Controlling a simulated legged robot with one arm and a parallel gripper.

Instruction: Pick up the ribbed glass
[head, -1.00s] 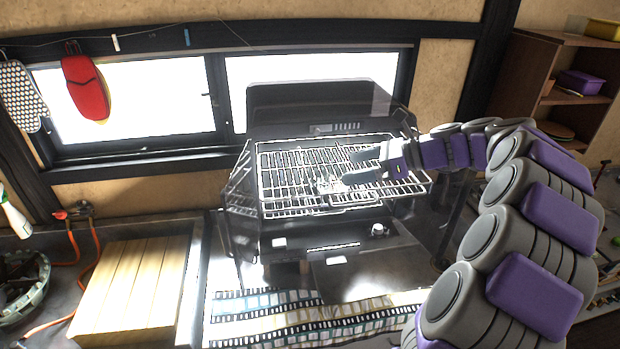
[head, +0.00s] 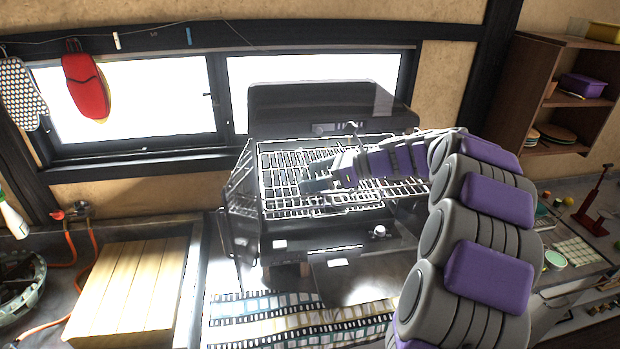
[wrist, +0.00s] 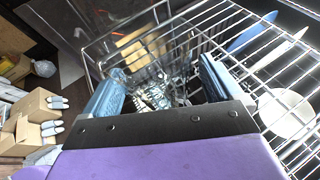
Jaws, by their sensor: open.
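A clear, ribbed-looking glass (wrist: 152,94) shows in the wrist view between my two blue-grey fingers, inside the wire rack; its outline is hard to separate from the wires and glare. My gripper (wrist: 160,88) is open, with one finger on each side of the glass. I cannot tell whether either finger touches it. In the head view my gripper (head: 318,180) reaches from the right over the rack (head: 272,190) of the open dishwasher-like appliance. I cannot make out the glass there; my gripper covers that area.
A white plate (wrist: 287,113), a blue-handled utensil (wrist: 252,32) and a pale one (wrist: 278,54) lie in the rack beside my gripper. Rack wires surround the fingers.

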